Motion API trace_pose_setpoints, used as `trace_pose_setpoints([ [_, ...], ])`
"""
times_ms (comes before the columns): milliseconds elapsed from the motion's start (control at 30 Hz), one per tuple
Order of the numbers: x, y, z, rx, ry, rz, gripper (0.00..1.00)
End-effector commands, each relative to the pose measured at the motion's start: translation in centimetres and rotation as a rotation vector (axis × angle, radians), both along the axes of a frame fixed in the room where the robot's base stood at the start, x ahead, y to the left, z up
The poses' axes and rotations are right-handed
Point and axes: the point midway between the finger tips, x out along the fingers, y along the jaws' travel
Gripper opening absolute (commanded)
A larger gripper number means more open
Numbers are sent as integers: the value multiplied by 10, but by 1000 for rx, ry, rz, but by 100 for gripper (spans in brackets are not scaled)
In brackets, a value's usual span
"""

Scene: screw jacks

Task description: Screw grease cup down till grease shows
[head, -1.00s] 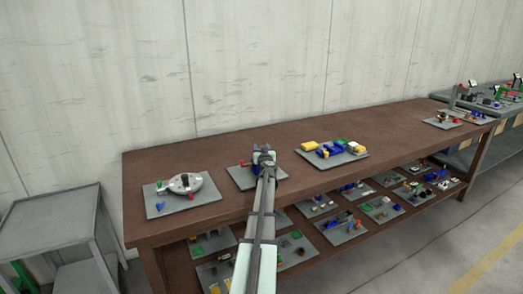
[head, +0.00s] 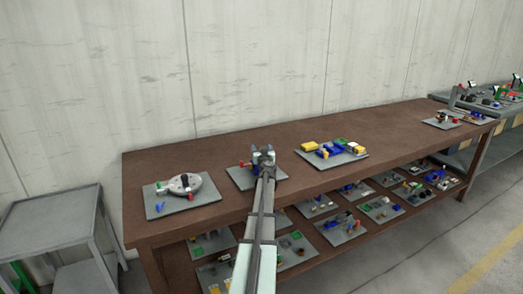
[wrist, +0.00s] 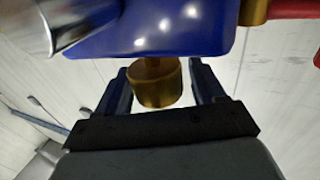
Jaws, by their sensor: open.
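The brass grease cup (wrist: 156,84) sits against the underside of a blue body (wrist: 150,28) in the wrist view. My gripper (wrist: 160,70) is open, with one blue finger on each side of the cup. A gap shows on both sides, so the fingers appear apart from it. In the head view my gripper (head: 263,155) is over the second grey plate (head: 240,180) from the left and hides most of what stands there. Whether grease shows cannot be seen.
A silver cylinder (wrist: 30,25), another brass part (wrist: 254,10) and a red bar (wrist: 300,8) are close to the fingers. On the brown bench (head: 225,212), a plate with a round disc (head: 186,182) lies left, and one with coloured blocks (head: 335,150) lies right.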

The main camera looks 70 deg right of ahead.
Motion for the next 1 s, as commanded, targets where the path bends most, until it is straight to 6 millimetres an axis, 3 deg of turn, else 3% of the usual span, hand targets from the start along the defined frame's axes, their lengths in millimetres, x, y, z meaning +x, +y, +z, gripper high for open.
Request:
trace_pose_setpoints([
  [267,-13,29,0,0,0,0,69],
  [700,-49,104,0,0,0,-1,69],
  [1000,-59,122,0,0,0,0,69],
])
